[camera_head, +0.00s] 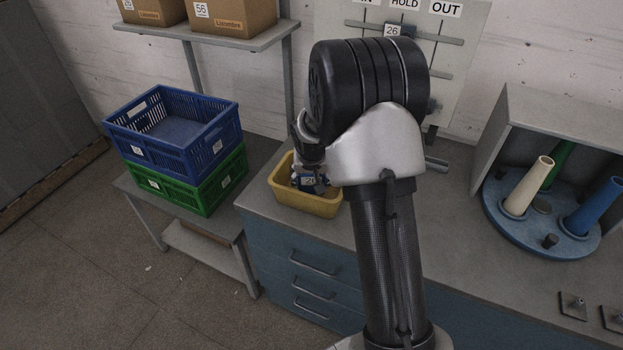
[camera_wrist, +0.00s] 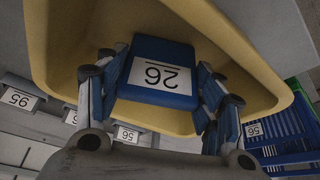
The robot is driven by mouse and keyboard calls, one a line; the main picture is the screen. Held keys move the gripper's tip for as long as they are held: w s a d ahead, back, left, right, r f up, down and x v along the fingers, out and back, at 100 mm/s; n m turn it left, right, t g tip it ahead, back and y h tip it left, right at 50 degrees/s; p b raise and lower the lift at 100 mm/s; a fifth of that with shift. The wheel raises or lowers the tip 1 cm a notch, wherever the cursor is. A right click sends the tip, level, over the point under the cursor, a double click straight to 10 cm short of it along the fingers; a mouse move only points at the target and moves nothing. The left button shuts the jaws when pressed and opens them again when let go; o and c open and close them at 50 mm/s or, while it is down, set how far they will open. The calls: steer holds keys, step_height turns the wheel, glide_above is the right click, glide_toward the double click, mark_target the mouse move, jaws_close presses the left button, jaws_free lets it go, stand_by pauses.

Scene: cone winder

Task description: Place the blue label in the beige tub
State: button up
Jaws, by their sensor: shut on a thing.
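The blue label (camera_wrist: 163,73), with a white face marked 26, is between the fingers of my gripper (camera_wrist: 160,92) in the wrist view. The fingers are shut on its two sides. The beige tub (camera_wrist: 255,85) opens behind it, its walls around the label in that view. In the head view, the tub (camera_head: 312,204) looks yellowish and stands on the grey counter. My gripper (camera_head: 309,176) and the label (camera_head: 309,181) overlap its opening, partly hidden by my wrist. I cannot tell whether the label touches the tub's floor.
A blue crate (camera_head: 168,129) sits on a green crate (camera_head: 190,183) on the low table at left. At right, a blue round stand (camera_head: 545,225) holds cones.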

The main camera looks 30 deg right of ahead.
steer(key=shift+f, duration=0.2)
steer(key=o, duration=1)
steer(key=s+a+r+n+p, duration=0.1)
steer(key=s+a+r+p, duration=0.15)
steer(key=s+r, duration=0.45)
steer(key=s+a+r+p, duration=0.1)
steer(key=s+a+r, duration=0.15)
steer(key=r, duration=0.85)
steer(key=s+a+r+n, duration=0.1)
steer(key=s+a+r, duration=0.1)
steer(key=s, duration=0.6)
steer(key=s+a+r+n+y, duration=0.1)
steer(key=s+a+r+n, duration=0.1)
steer(key=s+a, duration=0.3)
steer(key=s+a+r+n+y, duration=0.1)
steer(key=s+a, duration=0.3)
steer(key=s, duration=0.7)
steer(key=shift+s+a+r+t, duration=0.25)
steer(key=shift+r+t, duration=0.05)
steer(key=shift+r, duration=0.6)
